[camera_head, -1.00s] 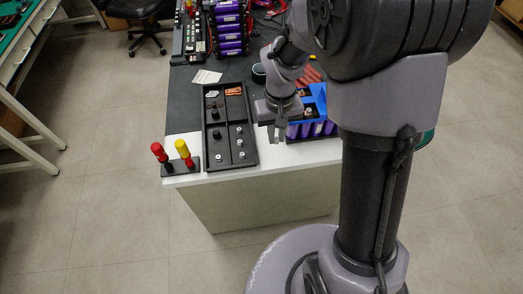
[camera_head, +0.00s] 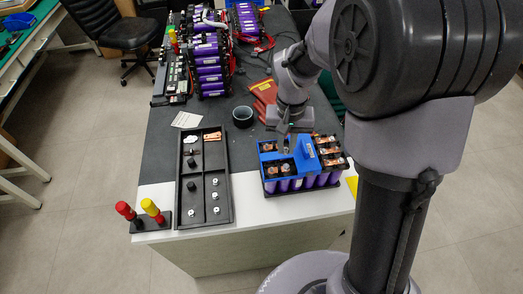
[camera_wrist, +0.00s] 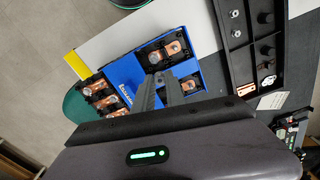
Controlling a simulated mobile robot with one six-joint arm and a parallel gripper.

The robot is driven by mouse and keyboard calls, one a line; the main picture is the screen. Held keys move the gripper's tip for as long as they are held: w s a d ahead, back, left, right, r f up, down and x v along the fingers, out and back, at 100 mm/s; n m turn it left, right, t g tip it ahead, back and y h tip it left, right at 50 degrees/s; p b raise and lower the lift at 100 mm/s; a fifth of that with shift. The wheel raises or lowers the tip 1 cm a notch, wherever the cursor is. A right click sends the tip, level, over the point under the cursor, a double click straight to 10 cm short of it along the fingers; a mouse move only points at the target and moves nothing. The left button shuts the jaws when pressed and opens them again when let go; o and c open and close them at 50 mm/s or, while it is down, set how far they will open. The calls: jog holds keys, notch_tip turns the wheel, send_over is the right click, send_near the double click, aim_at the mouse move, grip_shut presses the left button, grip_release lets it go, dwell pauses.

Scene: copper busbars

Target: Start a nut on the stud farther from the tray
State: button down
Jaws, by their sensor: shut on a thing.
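The battery module with a blue top (camera_head: 303,160) stands on the bench, right of the black tray (camera_head: 232,196). It carries copper busbars (camera_head: 286,169) with small stud ends, also seen in the wrist view (camera_wrist: 172,48). My gripper (camera_head: 284,150) is above the module's left part, fingers pointing down. In the wrist view its fingers (camera_wrist: 160,82) are close together over the blue top, near two busbar openings. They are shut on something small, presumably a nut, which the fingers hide. The stud farther from the tray cannot be picked out clearly. Loose nuts (camera_head: 215,196) stand in the tray.
Red and yellow-handled tools (camera_head: 138,214) stand in a holder left of the tray. A dark cup (camera_head: 242,117), red parts (camera_head: 265,95) and other purple battery packs (camera_head: 208,70) lie behind. More busbars (camera_head: 330,150) sit at the module's right. The white front bench strip is mostly clear.

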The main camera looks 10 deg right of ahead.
jog(key=w+m+p, duration=0.2)
jog(key=m, duration=0.1)
jog(key=w+m+p, duration=0.1)
jog(key=w+m, duration=0.1)
jog(key=m, duration=0.1)
jog(key=w+r+m+p, duration=0.1)
jog(key=w+m+p, duration=0.1)
jog(key=m, duration=0.2)
jog(key=shift+w+p, duration=0.1)
jog(key=shift+p, duration=0.25)
notch_tip(320, 180, down, 4)
jog(key=b, duration=0.2)
jog(key=shift+r+b, duration=0.15)
jog(key=shift+b, duration=0.15)
jog(key=shift+b, duration=0.3)
jog(key=shift+f, duration=0.35)
jog(key=shift+f+b, duration=0.25)
jog(key=shift+b, duration=0.2)
jog(key=shift+m, duration=0.3)
